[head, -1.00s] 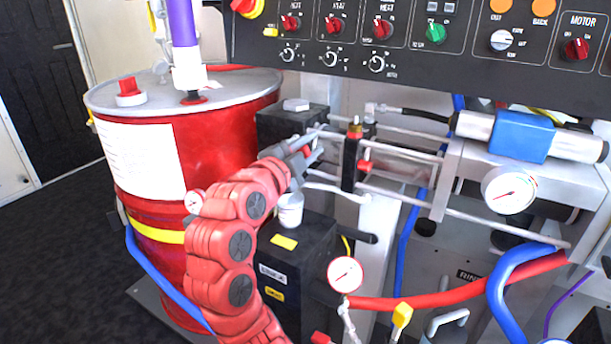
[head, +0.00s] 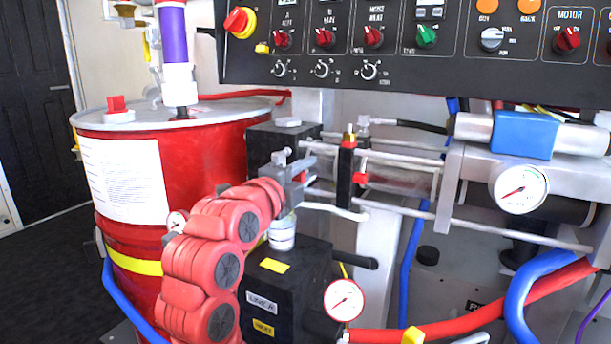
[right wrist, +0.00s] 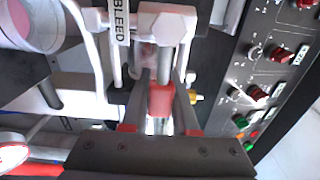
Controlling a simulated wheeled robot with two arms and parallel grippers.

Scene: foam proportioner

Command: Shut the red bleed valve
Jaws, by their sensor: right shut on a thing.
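The red bleed valve's handle (right wrist: 160,100) shows in the right wrist view as a red sleeve on a grey stem, close to a white tag reading BLEED (right wrist: 121,22). My right gripper (right wrist: 160,112) has its two fingers on either side of the red sleeve and is shut on it. In the head view my right gripper (head: 297,172) is at the grey pipework above the black pump block, beside the red drum. The handle is mostly hidden there by the gripper. My left gripper is not in view.
A red drum (head: 218,160) stands at the left. A black control panel (head: 400,75) overhangs the pipework. A black block (head: 285,285), a pressure gauge (head: 344,300) and another small red handle (head: 360,178) are near my gripper. Blue and red hoses run at the right.

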